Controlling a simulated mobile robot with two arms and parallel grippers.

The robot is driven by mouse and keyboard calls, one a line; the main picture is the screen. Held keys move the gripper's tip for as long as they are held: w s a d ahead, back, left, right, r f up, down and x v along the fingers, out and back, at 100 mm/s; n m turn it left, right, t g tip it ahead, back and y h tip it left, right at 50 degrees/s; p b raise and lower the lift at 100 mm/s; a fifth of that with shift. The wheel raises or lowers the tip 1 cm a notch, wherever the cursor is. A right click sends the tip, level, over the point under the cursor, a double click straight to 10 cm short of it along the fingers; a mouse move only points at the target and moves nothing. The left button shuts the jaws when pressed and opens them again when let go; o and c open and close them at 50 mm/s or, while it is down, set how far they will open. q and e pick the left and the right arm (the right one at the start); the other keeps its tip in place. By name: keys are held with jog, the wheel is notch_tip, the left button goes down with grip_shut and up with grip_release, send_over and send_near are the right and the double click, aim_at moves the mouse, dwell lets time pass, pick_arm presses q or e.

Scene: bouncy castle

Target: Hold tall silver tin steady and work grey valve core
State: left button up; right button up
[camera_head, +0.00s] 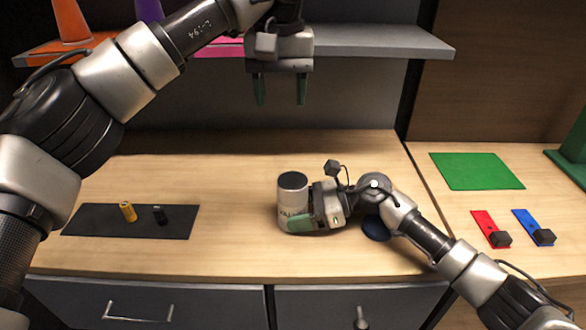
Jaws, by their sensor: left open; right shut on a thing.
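The tall silver tin (292,190) stands upright on the wooden table in the middle, with a dark round top. My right gripper (297,212) comes in from the right and is shut on the tin's lower body. One green finger shows across its front; the other finger is hidden. My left gripper (281,93) hangs above and behind the tin, pointing down, with its two green fingers apart and nothing between them. I cannot make out a grey valve core; the tin's dark top is too small to read in detail.
A black mat (95,222) at left holds a yellow cylinder (128,211) and a small black piece (159,215). A dark blue disc (376,229) lies beneath my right arm. A shelf (380,42) runs behind. Red (484,222) and blue (527,220) plates and a green mat (475,171) lie right.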

jog(key=o, duration=0.8)
jog(key=shift+d, duration=0.1)
